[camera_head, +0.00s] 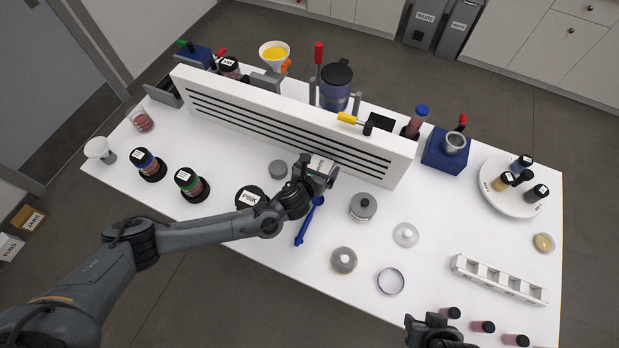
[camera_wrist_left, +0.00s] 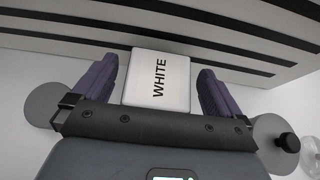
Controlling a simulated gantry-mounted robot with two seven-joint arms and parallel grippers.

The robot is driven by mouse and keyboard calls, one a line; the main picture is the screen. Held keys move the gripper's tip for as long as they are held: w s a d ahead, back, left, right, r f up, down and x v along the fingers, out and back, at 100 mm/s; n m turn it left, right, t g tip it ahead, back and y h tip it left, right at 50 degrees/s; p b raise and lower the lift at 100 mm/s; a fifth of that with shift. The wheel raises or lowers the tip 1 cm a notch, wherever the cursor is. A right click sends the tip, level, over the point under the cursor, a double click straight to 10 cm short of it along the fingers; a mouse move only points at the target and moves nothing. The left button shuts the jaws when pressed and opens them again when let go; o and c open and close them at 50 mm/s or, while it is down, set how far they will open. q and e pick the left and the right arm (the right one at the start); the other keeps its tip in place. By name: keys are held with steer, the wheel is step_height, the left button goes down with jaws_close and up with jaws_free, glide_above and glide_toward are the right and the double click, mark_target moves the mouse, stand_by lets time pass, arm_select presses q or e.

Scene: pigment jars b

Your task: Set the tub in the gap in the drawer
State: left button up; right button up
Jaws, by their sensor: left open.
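A square white tub top marked WHITE (camera_wrist_left: 158,80) lies between the two purple fingers of my left gripper (camera_wrist_left: 158,90) in the left wrist view. The fingers are open, with a gap on each side of it. In the head view my left gripper (camera_head: 320,174) is low by the front of the slotted white panel, and the tub (camera_head: 320,163) is mostly hidden by it. A dark open drawer-like box (camera_head: 160,94) sticks out at the panel's left end; its inside is too small to read. My right gripper (camera_head: 438,330) is at the bottom edge, its jaws unclear.
The long slotted panel (camera_head: 222,103) stands behind my left gripper. A blue tool (camera_head: 304,228), a PINK jar (camera_head: 249,197) and a grey lidded jar (camera_head: 363,206) are near it. A white rack (camera_head: 500,278) and a round tray (camera_head: 512,208) stand at right.

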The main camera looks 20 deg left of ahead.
arm_select(q)
steer(key=s+d+r+n+g+h, duration=0.1)
steer(key=s+d+r+n+g, duration=0.15)
steer(key=s+n, duration=0.6)
steer(key=s+d+r+n+g+h, duration=0.1)
steer(key=s+d+r+n+g, duration=0.2)
steer(key=s+n, duration=0.6)
steer(key=s+a+n+g+y, duration=0.2)
steer(key=s+a+n+g, duration=0.1)
steer(key=s+a+n, duration=1)
steer(key=s+n, duration=0.1)
steer(key=n, duration=0.3)
steer(key=shift+s+a, duration=0.15)
steer(key=shift+s, duration=0.25)
steer(key=shift+f, duration=0.1)
